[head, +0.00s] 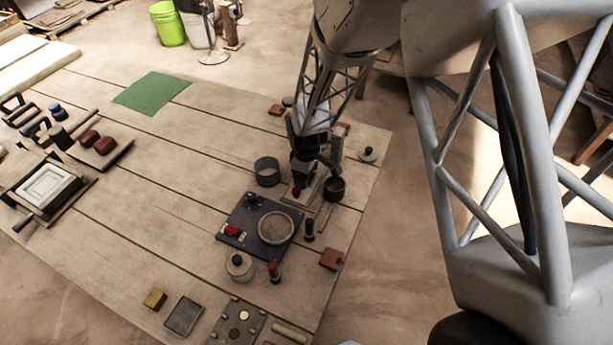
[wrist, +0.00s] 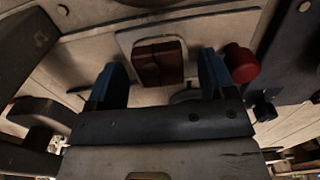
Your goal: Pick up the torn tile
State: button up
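A red-brown tile (wrist: 158,62) with dark lines across its face lies on a pale plate (wrist: 125,42) in the wrist view. I take it for the torn tile, but cannot be sure the lines are tears. My gripper (wrist: 162,82) has its two blue fingers spread wide, one to each side of the tile, with nothing held between them. Whether the fingers reach down to the tile's height I cannot tell. In the head view my gripper (head: 303,178) is low over the right part of the table, and it hides most of this spot.
A red knob (wrist: 240,64) stands close right of the right finger. In the head view a dark panel with a round dish (head: 276,228) lies in front, a dark cup (head: 335,188) stands right, and a grey can (head: 267,171) left. A green sheet (head: 152,93) lies farther left.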

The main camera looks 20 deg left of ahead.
jog(key=c, duration=1)
notch_tip(320, 180, up, 18)
dwell(0.4)
dwell(0.5)
